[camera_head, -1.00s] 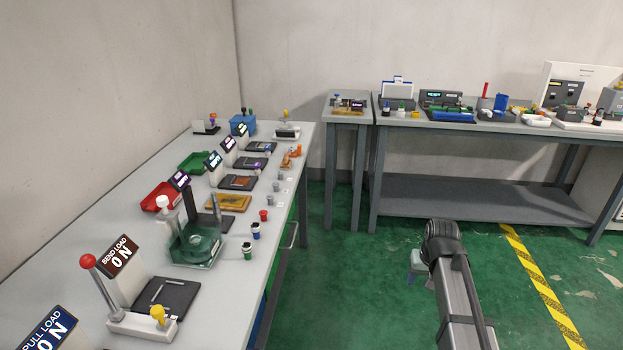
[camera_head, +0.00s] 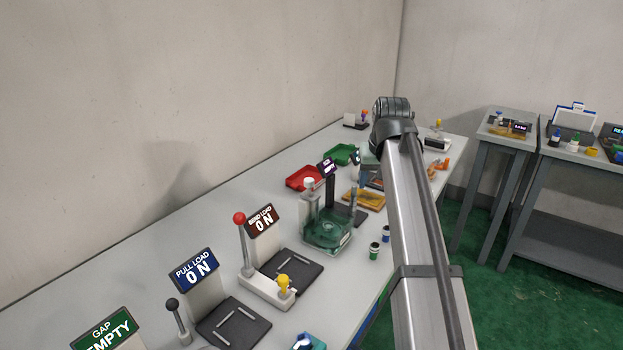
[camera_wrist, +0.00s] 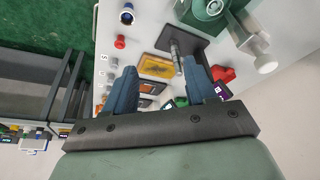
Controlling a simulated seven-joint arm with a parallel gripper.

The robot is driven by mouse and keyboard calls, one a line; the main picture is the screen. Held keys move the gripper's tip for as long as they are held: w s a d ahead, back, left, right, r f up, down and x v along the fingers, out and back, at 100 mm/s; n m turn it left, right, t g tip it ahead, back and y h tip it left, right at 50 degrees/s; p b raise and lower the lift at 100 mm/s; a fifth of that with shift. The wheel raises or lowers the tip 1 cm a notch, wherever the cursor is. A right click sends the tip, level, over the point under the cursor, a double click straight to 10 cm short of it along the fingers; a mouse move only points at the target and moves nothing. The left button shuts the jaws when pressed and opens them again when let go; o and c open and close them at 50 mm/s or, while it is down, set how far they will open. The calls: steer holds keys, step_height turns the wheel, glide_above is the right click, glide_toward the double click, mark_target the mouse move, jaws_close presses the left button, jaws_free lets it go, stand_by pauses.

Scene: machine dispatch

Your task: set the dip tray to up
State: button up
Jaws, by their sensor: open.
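No label reading dip tray is legible. A green see-through tank (camera_head: 327,232) stands on the left bench, and I cannot tell if it is the dip tray. A white-knobbed post (camera_head: 308,186) stands at its left, and a dark plate with an upright grey rod (camera_head: 353,198) is behind it. In the wrist view my gripper (camera_wrist: 160,86) is open and empty above the bench. The grey rod (camera_wrist: 176,58) shows beyond the fingers, nearer the right one. The tank (camera_wrist: 208,10) is cut by the top edge. In the head view my arm hides the fingertips.
An amber tray (camera_head: 364,200), a red bin (camera_head: 304,178) and a green bin (camera_head: 342,153) lie farther back. Nearer are the BEND LOAD station (camera_head: 262,222) with its red-knobbed lever and the PULL LOAD sign (camera_head: 194,268). Small cups (camera_head: 375,250) line the bench edge.

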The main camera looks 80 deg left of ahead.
steer(key=n, duration=0.2)
glide_toward(309, 180)
step_height(309, 180, up, 4)
steer(key=w+d, duration=0.1)
steer(key=d, duration=0.1)
steer(key=shift+g, duration=0.3)
steer(key=x, duration=1.3)
steer(key=shift+s+a+f, duration=0.2)
steer(key=shift+s+a, duration=0.05)
steer(key=shift+a, duration=0.05)
steer(key=shift+c, duration=0.3)
jaws_close()
